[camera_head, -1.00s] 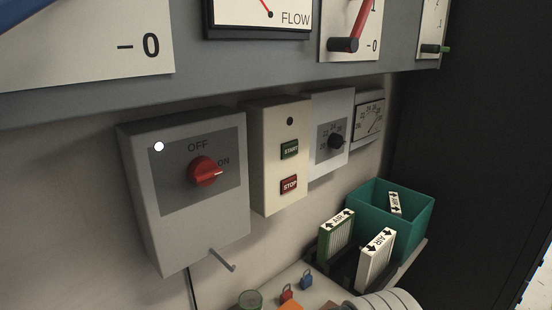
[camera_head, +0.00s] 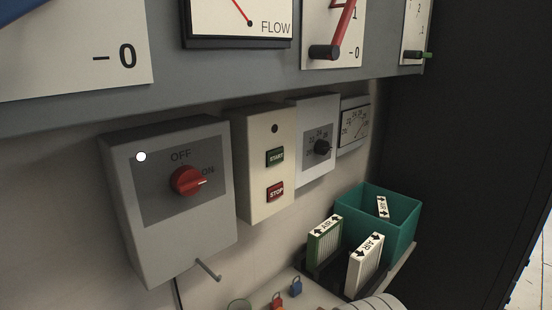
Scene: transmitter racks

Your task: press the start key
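The green START key (camera_head: 276,157) sits on a cream control box (camera_head: 254,190) fixed to the wall. A red STOP key (camera_head: 276,192) is below it, and a small dark round spot (camera_head: 274,129) is above it. The START key's face is unobstructed. My gripper does not show in this view.
Left of the cream box is a grey box with a red rotary switch (camera_head: 187,181), its pointer towards ON, and a projecting rod (camera_head: 208,270). Right are a black-knob box (camera_head: 318,148) and a dial meter (camera_head: 354,124). A teal bin (camera_head: 403,244) and AIR filters (camera_head: 364,265) stand below.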

